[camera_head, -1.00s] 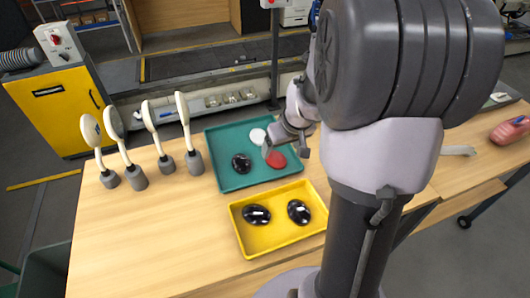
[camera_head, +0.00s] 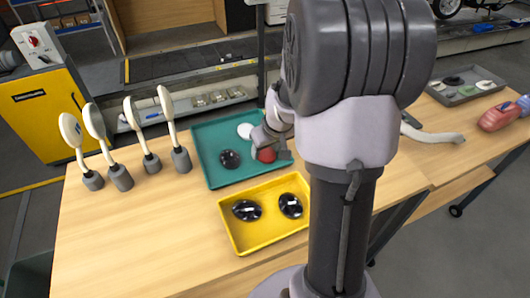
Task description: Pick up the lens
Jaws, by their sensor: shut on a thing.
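A red lens (camera_head: 267,155) is at the right part of the teal tray (camera_head: 212,178). My gripper (camera_head: 268,150) is over that side of the tray, shut on the red lens. My arm hides part of the gripper and the tray's right edge. A white lens (camera_head: 245,131) lies at the back of the teal tray, and a black lens (camera_head: 229,159) lies left of the middle. Two more black lenses, a left one (camera_head: 247,210) and a right one (camera_head: 290,205), lie in the yellow tray (camera_head: 238,242) in front. I cannot tell whether the red lens touches the tray.
Several upright paddle-shaped tools on grey bases (camera_head: 121,177) stand left of the trays. A grey tray (camera_head: 462,97) with small pieces and a red bottle (camera_head: 498,117) are at the right. The front left of the wooden table (camera_head: 130,240) is clear.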

